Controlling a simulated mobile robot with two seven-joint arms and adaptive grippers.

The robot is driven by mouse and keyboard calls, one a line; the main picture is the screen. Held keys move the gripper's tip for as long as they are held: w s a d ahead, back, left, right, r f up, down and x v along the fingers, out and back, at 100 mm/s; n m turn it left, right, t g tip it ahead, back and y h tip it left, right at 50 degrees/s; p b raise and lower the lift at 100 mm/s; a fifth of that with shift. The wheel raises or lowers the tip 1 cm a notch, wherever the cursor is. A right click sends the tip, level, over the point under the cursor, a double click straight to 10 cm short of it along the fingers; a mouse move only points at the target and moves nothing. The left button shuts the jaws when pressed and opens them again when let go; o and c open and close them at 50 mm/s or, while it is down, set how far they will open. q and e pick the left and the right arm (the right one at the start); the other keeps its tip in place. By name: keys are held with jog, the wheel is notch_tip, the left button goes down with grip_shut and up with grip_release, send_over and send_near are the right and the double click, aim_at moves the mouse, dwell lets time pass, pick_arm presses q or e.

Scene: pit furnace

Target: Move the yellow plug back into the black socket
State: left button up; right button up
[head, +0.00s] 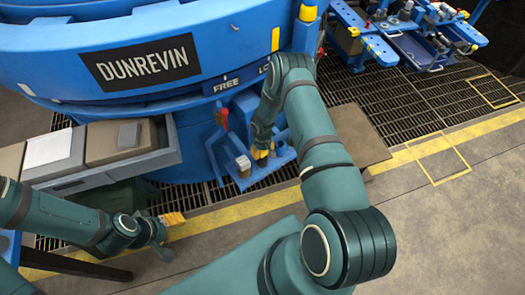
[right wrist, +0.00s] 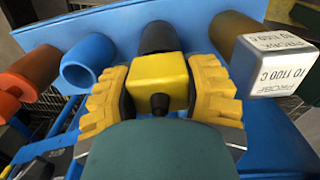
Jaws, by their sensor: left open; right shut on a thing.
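The yellow plug (right wrist: 160,80) is a yellow block with a short dark stub facing the camera. My right gripper (right wrist: 163,92) is shut on it, with a ribbed yellow pad on either side. The black socket (right wrist: 157,38) is a dark cylinder directly behind the plug in the right wrist view. The plug hides its near end, so I cannot tell whether they touch. In the head view my right gripper (head: 262,152) is low at the blue furnace bracket, and the plug is too small to tell from the pads. My left gripper (head: 171,234) is open and empty at lower left.
Beside the black socket are an empty blue tube (right wrist: 90,68), an orange cylinder (right wrist: 30,68) and a brown cylinder (right wrist: 240,35) with a silver labelled block (right wrist: 285,62). The blue furnace (head: 180,65) and a grey drawer (head: 150,160) stand close by.

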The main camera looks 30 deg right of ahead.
jog(key=shift+f+b, duration=0.35)
jog(key=shift+f, duration=0.1)
jog(key=o, duration=0.9)
jog(key=shift+r+p, duration=1.75)
jog(key=shift+r, duration=1.1)
jog(key=shift+r+p, duration=1.5)
jog(key=shift+r, duration=1.2)
